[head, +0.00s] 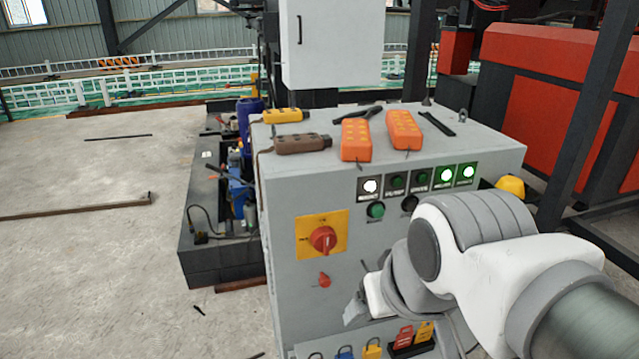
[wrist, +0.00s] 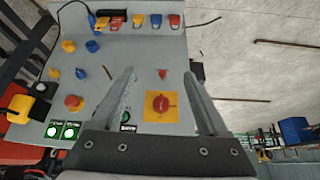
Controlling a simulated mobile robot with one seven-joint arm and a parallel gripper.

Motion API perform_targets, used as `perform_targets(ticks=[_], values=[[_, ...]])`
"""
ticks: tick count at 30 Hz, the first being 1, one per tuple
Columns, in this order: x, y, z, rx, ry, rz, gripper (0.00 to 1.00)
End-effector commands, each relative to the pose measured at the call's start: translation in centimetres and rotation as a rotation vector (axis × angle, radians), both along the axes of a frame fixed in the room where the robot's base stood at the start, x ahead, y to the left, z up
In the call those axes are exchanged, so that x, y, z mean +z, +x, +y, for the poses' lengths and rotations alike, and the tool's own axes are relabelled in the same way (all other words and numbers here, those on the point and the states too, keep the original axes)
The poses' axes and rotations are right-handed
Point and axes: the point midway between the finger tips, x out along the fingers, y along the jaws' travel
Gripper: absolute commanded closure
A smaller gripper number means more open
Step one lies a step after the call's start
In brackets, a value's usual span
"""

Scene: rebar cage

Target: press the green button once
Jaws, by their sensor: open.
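The green button (head: 376,210) is a round button on the front of the grey control cabinet (head: 285,225), below the row of lamps. In the wrist view, a small green spot that looks like this button (wrist: 126,115) shows partly behind the left finger. My gripper (wrist: 165,78) is open and empty, its two fingers spread apart in front of the panel. In the head view my gripper (head: 358,300) is low in front of the cabinet, below the green button and apart from it. My white arm covers the panel's right part.
A black button (head: 410,204) is right of the green one. A yellow-plated red rotary switch (head: 323,239) and a small red knob (head: 324,280) are to the left. Orange remotes (head: 356,140) lie on the cabinet top. Padlocks (head: 372,348) hang low. Floor at left is open.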

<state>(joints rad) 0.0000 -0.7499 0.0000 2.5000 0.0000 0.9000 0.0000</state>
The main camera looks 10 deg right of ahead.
Motion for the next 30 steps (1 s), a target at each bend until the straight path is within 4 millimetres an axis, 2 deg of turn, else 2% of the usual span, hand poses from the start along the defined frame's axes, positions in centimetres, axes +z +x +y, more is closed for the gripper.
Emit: perform_targets(ticks=[1,2,13,30], values=[[0.0,0.0,0.0,0.0,0.0,0.0,0.28],[0.0,0.0,0.0,0.0,0.0,0.0,0.33],[0.0,0.0,0.0,0.0,0.0,0.0,1.0],[0.0,0.0,0.0,0.0,0.0,0.0,1.0]])
